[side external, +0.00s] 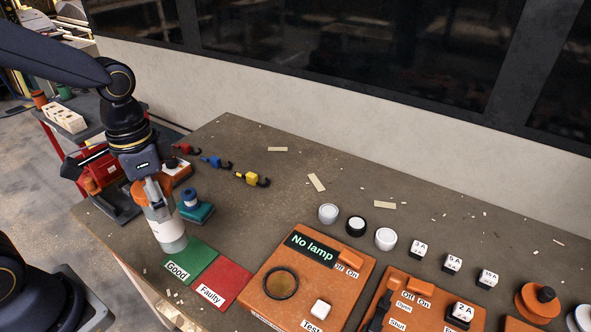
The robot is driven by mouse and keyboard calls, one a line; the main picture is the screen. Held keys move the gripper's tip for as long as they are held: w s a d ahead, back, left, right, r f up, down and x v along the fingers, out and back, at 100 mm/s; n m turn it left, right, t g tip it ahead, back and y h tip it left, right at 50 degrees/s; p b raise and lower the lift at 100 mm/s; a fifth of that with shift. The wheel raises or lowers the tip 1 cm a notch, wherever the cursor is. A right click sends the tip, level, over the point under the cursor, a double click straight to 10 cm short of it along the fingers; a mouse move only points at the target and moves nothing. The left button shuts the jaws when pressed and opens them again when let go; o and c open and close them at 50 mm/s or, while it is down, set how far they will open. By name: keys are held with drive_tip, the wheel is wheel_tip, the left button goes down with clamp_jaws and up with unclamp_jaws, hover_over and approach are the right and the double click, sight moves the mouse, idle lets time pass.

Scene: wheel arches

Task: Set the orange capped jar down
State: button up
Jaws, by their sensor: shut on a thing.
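The orange capped jar (167,228) has an orange cap and a pale body with a white lower part. It stands nearly upright, tilted slightly in the picture, at the left part of the bench, just left of the green Good pad (188,259). My gripper (154,196) comes down from above and is shut on the jar at its cap. The fingers partly cover the cap. I cannot tell whether the jar's base touches the bench or hangs just above it.
A teal block with a blue knob (195,208) stands close to the right of the jar. A red Faulty pad (221,286) lies beside the Good pad. The orange lamp tester (313,277) is further right. Red, blue and yellow small parts (250,179) lie behind.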

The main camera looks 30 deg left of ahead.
sight(171, 210)
drive_tip(key=s, duration=0.7)
drive_tip(key=w+f, duration=0.1)
drive_tip(key=w, duration=0.1)
drive_tip(key=w+d, duration=0.1)
drive_tip(key=w, duration=0.2)
drive_tip(key=w+f, duration=0.1)
drive_tip(key=w, duration=0.2)
drive_tip(key=shift+d+f, duration=0.15)
drive_tip(key=shift+f, duration=0.2)
drive_tip(key=w+f, duration=0.5)
drive_tip(key=f, duration=0.4)
drive_tip(key=shift+w+d, duration=0.2)
drive_tip(key=shift+d, duration=0.1)
drive_tip(key=shift+f, duration=0.3)
drive_tip(key=shift+f, duration=0.15)
drive_tip(key=o, duration=1.6)
